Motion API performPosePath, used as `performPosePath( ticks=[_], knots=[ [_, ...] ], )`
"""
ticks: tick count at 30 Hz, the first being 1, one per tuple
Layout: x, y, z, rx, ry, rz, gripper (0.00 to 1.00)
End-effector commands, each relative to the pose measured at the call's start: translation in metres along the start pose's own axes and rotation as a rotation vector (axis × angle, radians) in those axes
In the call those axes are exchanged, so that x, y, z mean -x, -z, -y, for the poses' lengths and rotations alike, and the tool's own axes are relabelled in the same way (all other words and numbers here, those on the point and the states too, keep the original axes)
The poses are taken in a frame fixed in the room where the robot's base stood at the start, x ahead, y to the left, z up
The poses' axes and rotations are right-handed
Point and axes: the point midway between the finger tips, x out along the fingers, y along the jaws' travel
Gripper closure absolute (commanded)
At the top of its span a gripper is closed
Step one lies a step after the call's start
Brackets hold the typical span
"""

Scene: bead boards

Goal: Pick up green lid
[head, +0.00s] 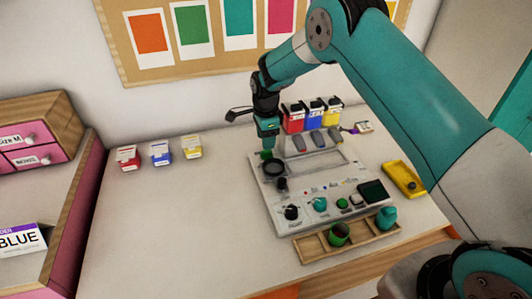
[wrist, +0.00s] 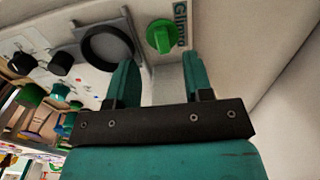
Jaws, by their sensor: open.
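A round green piece with a raised ridge, which looks like the green lid, (wrist: 161,37) lies on the pale panel beside a black ring (wrist: 106,46) in the wrist view. In the head view the green piece (head: 265,154) shows small, just under my gripper (head: 268,143). My gripper (wrist: 160,72) is open, with its two teal fingers apart and nothing between them. The green piece lies ahead of the gap between the fingertips, apart from them. A green-sided pot (head: 339,235) with a dark top stands in the wooden tray.
The panel (head: 284,217) carries black, teal and green knobs. The wooden tray (head: 313,248) at its front also holds a teal cup (head: 387,217). Red, blue and yellow bins (head: 312,119) stand behind; a yellow tray (head: 403,179) lies right. The left tabletop is mostly clear.

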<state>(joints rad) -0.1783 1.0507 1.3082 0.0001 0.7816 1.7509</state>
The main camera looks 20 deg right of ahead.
Motion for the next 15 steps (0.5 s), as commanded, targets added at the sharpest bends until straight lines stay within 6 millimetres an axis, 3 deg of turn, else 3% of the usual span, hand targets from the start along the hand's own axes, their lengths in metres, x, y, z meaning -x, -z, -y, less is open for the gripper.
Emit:
performPosePath(
  ticks=[9,15],
  knots=[
    [-0.043,0.005,0.002,0.000,-0.003,0.000,0.53],
    [-0.050,0.005,0.003,0.000,0.000,0.000,0.53]
  ],
)
